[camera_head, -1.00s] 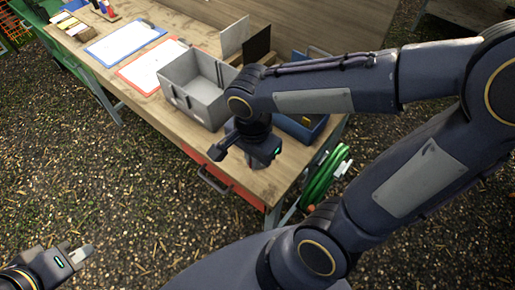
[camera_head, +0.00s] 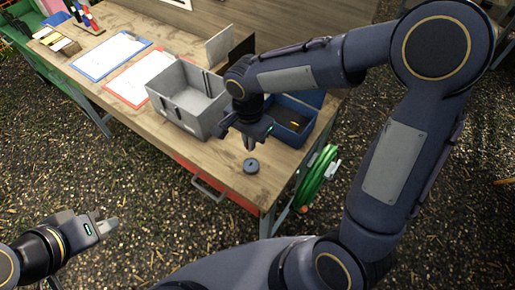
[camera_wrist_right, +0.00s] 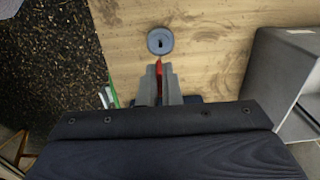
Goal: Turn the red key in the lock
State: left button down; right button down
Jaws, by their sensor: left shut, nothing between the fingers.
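The lock (camera_head: 251,166) is a dark grey round disc on the wooden table top, near its front right corner. In the right wrist view the lock (camera_wrist_right: 151,41) shows a dark keyhole in its middle. My right gripper (camera_head: 248,143) is just behind and above the lock. In the right wrist view its fingers (camera_wrist_right: 159,82) are closed on the red key (camera_wrist_right: 160,68), whose tip points toward the lock; the key looks outside the keyhole. The fingers hide most of the key. My left gripper (camera_head: 108,228) is shut and empty, away from the table over the ground.
A grey bin (camera_head: 172,110) stands left of my right gripper. A blue bin (camera_head: 303,139) stands to its right. Clipboards (camera_head: 110,54) lie further left. A red drawer (camera_head: 205,181) is under the table's front edge. A green hose reel (camera_head: 317,178) hangs at the table's right end.

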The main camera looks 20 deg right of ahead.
jog(key=shift+w+d+f, duration=0.1)
jog(key=shift+w+f, duration=0.05)
jog(key=shift+f, duration=0.1)
jog(key=shift+f+b, duration=1.95)
jog(key=shift+f, duration=0.75)
jog(key=shift+f+b, duration=0.1)
jog(key=shift+b, duration=0.2)
jog(key=shift+f+b, duration=0.8)
jog(key=shift+b, duration=0.05)
jog(key=shift+f, duration=0.15)
jog(key=shift+f+b, duration=0.45)
jog(key=shift+b, duration=0.2)
